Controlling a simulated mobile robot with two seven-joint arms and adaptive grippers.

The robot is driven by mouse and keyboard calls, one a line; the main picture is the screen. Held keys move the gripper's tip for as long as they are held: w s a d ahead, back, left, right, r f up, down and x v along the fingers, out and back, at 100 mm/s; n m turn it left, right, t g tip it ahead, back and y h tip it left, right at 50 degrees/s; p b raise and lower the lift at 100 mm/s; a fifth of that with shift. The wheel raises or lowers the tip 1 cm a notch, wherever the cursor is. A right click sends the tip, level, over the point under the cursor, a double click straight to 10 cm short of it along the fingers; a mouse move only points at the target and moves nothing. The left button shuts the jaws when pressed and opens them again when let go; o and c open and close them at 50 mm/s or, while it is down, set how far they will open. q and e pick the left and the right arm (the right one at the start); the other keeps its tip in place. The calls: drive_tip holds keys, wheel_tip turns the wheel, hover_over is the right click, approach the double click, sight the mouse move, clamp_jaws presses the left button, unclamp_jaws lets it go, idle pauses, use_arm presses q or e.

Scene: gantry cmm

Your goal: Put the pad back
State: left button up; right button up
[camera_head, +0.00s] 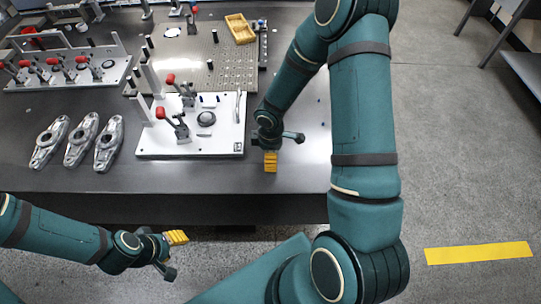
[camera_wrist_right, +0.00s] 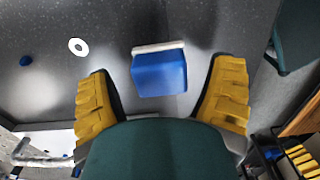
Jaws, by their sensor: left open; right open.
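A blue block with a pale strip along one edge, which looks like the pad (camera_wrist_right: 160,74), is on the dark table in the right wrist view. My right gripper (camera_wrist_right: 164,70) is open, with its yellow fingers on either side of the block. In the head view my right gripper (camera_head: 271,162) points down at the table, right of the white fixture plate (camera_head: 222,145), and the block is hidden there. My left gripper (camera_head: 176,238) is open and empty, in front of the table's front edge.
Red-handled clamps (camera_head: 177,122) stand on the white plate. Several metal castings (camera_head: 108,144) lie on the table to its left. A perforated plate (camera_head: 205,55) and a yellow tray (camera_head: 240,28) are behind. A white ring (camera_wrist_right: 78,47) lies near the block.

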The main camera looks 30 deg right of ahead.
wheel_tip(320, 180, up, 10)
drive_tip(key=p, duration=0.2)
drive_tip(key=shift+p, duration=0.35)
drive_tip(key=s+a+f+m+y, duration=0.1)
drive_tip(key=a, duration=0.3)
drive_tip(key=s+a+f+m+y, duration=0.1)
drive_tip(key=s+a+f+m, duration=0.1)
drive_tip(key=a, duration=0.2)
drive_tip(key=s+a+f+m+y, duration=0.1)
drive_tip(key=a+f+m, duration=0.1)
drive_tip(key=a, duration=0.2)
drive_tip(key=shift+s+f+y, duration=0.1)
drive_tip(key=shift+s+y, duration=0.2)
drive_tip(key=shift+s, duration=0.1)
drive_tip(key=s+a+f+m+t, duration=0.1)
drive_tip(key=s+a+f+m, duration=0.3)
drive_tip(key=m, duration=0.4)
drive_tip(key=shift+s+a+t, duration=0.3)
drive_tip(key=shift+s+a, duration=0.5)
drive_tip(key=shift+s, duration=0.1)
